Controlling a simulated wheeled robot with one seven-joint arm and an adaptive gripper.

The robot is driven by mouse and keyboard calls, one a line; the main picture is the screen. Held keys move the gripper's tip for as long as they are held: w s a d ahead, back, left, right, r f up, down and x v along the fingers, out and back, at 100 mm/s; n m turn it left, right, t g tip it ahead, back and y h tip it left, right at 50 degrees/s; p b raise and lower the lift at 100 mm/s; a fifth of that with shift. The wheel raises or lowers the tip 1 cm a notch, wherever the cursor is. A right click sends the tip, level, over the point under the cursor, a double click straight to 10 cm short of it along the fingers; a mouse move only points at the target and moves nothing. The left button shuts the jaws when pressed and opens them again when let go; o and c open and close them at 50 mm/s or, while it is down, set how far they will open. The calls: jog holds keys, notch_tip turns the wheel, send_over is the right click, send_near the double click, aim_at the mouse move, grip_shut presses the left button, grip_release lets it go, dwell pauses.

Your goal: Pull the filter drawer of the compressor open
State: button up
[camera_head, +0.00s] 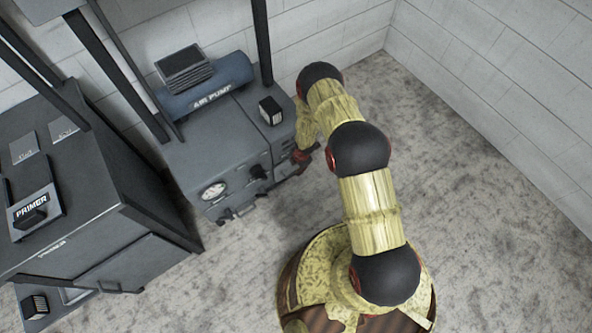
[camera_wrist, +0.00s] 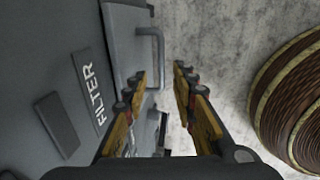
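The compressor (camera_head: 225,135) is a grey cabinet with a blue tank marked AIR PUMP on top, against the back wall. In the wrist view, a white FILTER label (camera_wrist: 90,85) marks its grey surface. Beside it is a front panel (camera_wrist: 122,42) with a grey U-shaped handle (camera_wrist: 159,48), which I take for the filter drawer. The drawer looks shut. My gripper (camera_wrist: 161,74) is open, its fingers apart. The handle's bar shows between the fingertips, with gaps on both sides; its depth relative to them is unclear. In the head view, my gripper (camera_head: 301,157) is at the compressor's right front, mostly hidden.
A dark PRIMER cabinet (camera_head: 85,200) with a handle stands at left. Dark posts (camera_head: 263,45) rise around the compressor. The concrete floor (camera_head: 480,190) at right is clear up to the white block wall (camera_head: 500,60).

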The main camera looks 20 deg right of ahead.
jog(key=f, duration=0.2)
jog(key=f+b, duration=0.1)
jog(key=f, duration=0.1)
jog(key=w+f+b, duration=0.1)
jog(key=f, duration=0.1)
jog(key=shift+a+f, duration=0.15)
jog(key=shift+a, duration=0.05)
jog(key=shift+c, duration=1)
grip_shut()
